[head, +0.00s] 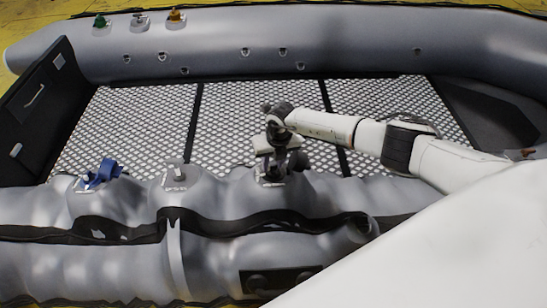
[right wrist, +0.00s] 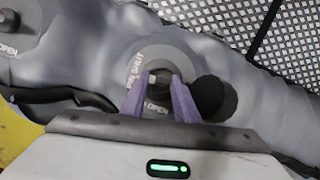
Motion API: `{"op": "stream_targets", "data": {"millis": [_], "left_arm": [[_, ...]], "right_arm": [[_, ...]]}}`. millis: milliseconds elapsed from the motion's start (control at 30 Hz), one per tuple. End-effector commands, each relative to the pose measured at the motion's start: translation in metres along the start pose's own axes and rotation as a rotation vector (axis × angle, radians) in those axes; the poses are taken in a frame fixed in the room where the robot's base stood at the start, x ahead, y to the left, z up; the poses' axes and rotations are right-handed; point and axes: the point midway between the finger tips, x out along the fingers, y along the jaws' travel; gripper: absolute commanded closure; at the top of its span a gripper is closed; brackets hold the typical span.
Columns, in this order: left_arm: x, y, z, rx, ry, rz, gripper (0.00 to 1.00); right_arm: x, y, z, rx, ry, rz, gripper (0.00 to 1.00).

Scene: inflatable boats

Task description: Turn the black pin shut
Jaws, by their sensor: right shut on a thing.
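The black pin (right wrist: 158,79) stands in a round valve (right wrist: 176,58) on the near grey tube, with "OPEN" lettering readable on its ring. My right gripper (right wrist: 157,78) is shut on the pin, its two purple fingers on either side of it. The fingers hide much of the pin, so I cannot tell which way it is turned. In the head view my right gripper (head: 274,166) points down onto this valve and covers the pin. My left gripper is in neither view.
A blue pin (head: 101,173) and a grey pin (head: 175,175) are on the near tube, left of my gripper. The far tube carries green (head: 100,20), grey (head: 139,18) and orange (head: 176,15) pins. The perforated floor (head: 140,125) is clear. A dark round shape (right wrist: 208,95) lies right of the fingers.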

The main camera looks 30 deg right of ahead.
Motion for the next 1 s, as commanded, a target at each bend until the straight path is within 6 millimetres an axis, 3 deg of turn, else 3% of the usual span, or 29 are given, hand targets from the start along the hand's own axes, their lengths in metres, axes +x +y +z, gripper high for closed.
{"op": "stream_targets", "data": {"millis": [433,1000], "left_arm": [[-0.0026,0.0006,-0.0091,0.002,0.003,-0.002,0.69],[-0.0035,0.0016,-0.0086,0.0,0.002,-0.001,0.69]], "right_arm": [[-0.0003,0.0017,0.0016,0.203,0.001,-0.084,0.95],[0.0003,0.0019,0.0015,0.232,0.001,-0.094,0.95]]}}
